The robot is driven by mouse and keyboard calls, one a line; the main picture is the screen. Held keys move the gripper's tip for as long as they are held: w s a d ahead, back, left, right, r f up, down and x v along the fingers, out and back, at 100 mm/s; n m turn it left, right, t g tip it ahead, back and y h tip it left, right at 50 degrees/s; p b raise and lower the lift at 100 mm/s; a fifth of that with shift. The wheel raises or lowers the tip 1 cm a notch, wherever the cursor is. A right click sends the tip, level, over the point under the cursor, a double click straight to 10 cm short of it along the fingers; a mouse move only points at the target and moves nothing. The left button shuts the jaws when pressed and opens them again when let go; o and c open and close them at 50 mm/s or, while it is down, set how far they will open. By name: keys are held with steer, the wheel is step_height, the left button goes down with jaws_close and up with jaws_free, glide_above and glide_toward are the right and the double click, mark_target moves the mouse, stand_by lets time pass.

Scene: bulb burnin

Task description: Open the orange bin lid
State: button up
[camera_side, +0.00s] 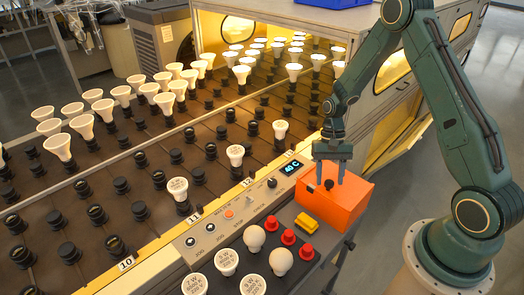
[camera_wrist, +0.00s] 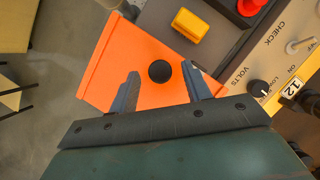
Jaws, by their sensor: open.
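The orange bin (camera_side: 335,203) stands at the right end of the control panel, with its orange lid (camera_side: 352,188) on top and closed. A round black knob (camera_side: 328,184) sits on the lid. In the wrist view the lid (camera_wrist: 130,58) fills the middle, and its knob (camera_wrist: 159,71) shows between my fingers. My gripper (camera_side: 332,178) is open above the lid, with a finger on each side of the knob. In the wrist view my gripper (camera_wrist: 162,78) holds nothing. I cannot tell whether the fingertips touch the lid.
A yellow block (camera_side: 307,221) and several red knobs (camera_side: 289,237) lie beside the bin. White bulbs (camera_side: 281,261) stand at the front. The control panel (camera_side: 240,212) and socket rack (camera_side: 140,190) run to the left. Open floor (camera_side: 385,225) lies right of the bin.

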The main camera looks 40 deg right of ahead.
jaws_close()
glide_toward(349, 172)
steer(key=x, duration=0.4)
steer(key=shift+f, duration=0.35)
jaws_free()
steer(key=shift+s, duration=0.1)
steer(key=shift+r, duration=0.1)
steer(key=v, duration=1.3)
steer(key=shift+r, duration=0.3)
